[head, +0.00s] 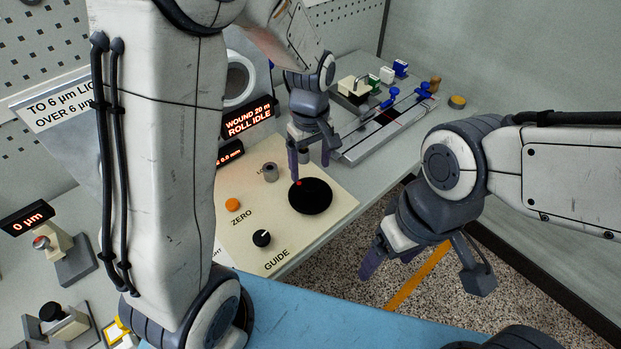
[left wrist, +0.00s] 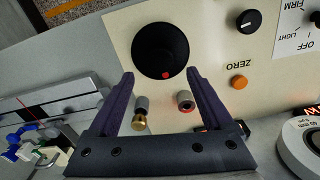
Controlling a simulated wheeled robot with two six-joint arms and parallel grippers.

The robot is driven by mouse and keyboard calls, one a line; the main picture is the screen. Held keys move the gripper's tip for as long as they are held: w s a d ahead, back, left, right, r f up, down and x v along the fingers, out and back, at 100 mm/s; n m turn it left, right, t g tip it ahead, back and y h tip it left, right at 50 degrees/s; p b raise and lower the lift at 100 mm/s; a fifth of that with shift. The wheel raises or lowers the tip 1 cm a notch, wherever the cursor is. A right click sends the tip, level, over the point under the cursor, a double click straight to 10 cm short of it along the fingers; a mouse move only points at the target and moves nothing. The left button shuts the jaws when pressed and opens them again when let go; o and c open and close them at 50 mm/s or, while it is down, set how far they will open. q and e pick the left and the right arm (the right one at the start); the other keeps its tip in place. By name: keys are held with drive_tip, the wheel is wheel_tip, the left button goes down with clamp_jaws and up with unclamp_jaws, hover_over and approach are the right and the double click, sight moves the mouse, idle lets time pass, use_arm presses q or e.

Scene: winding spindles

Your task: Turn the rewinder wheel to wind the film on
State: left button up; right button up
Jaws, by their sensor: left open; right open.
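The rewinder wheel is a black disc (head: 311,198) with a red spot near its rim, set on the cream panel. In the left wrist view the wheel (left wrist: 160,48) lies just beyond my fingertips, its red spot between them. My left gripper (head: 309,170) is open and points down at the wheel's far edge; it also shows in the left wrist view (left wrist: 162,76). I cannot tell whether a finger touches the wheel. A display (head: 249,117) reads "WOUND 20 m ROLL IDLE". My right gripper (head: 388,260) is open and empty, off the panel over the floor.
The cream panel (head: 325,225) carries an orange ZERO button (head: 232,205), a black GUIDE knob (head: 262,238) and a small grey post (head: 270,172). A rail fixture with blue handles (head: 392,92) stands behind. A white roll (head: 240,80) is partly hidden by my left arm.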

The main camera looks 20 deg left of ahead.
sight(311, 184)
use_arm(q)
wheel_tip(311, 184, down, 6)
drive_tip(key=shift+s+r, duration=0.1)
clamp_jaws()
idle(0.4)
drive_tip(key=shift+m, duration=0.5)
drive_tip(key=m+p, duration=0.1)
drive_tip(key=m, duration=0.2)
drive_tip(key=shift+r+m, duration=0.1)
drive_tip(key=shift+m, duration=0.3)
drive_tip(key=m+p, duration=0.1)
drive_tip(key=m, duration=0.4)
drive_tip(key=m+p, duration=0.1)
drive_tip(key=m, duration=0.4)
drive_tip(key=shift+m, duration=0.4)
drive_tip(key=shift+m+p, duration=0.35)
drive_tip(key=shift+m, duration=1.85)
